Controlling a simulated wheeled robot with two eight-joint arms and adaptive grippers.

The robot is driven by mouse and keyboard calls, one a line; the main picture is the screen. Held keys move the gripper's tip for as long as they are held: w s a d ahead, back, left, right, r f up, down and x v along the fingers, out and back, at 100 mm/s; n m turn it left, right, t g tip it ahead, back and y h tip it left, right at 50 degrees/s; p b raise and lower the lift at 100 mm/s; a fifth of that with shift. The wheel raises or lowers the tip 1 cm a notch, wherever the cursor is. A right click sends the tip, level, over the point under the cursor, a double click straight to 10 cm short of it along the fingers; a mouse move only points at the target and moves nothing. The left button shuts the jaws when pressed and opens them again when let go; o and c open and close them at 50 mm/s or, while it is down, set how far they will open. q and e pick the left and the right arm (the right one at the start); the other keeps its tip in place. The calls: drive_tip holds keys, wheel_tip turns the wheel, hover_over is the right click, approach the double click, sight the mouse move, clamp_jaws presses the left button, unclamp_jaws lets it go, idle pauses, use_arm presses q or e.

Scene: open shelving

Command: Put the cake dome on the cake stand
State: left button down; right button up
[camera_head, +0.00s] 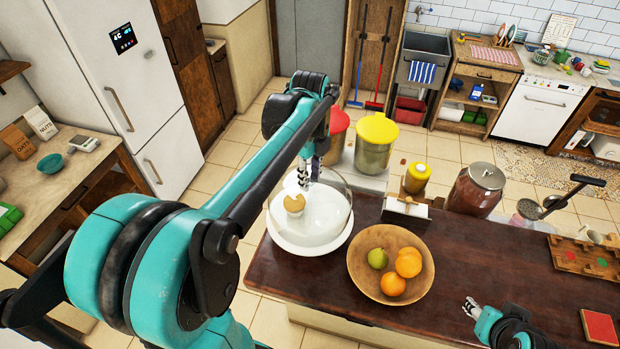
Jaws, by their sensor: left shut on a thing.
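The white round cake stand (308,247) is at the left end of the dark wooden counter, with a small muffin-like cake (294,204) showing at its left. The clear glass cake dome (335,205) shows over the stand, its outline faint. My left gripper (306,178) is above the stand, shut on the top of the dome; the arm hides part of the grip. I cannot tell whether the dome's rim touches the stand. My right gripper (471,308) is low over the counter's front right, away from both; its jaws are too small to judge.
A wooden bowl (362,283) of fruit stands just right of the stand. Behind it are a wooden holder (405,210), a yellow-lidded jar (416,178) and a large brown jar (474,190). A red book (599,327) lies at the right. Counter between bowl and book is mostly clear.

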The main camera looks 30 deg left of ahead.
use_arm(q)
drive_tip(key=shift+w+a+f, duration=0.1)
drive_tip(key=shift+f, duration=0.8)
drive_tip(key=c, duration=1.2)
unclamp_jaws()
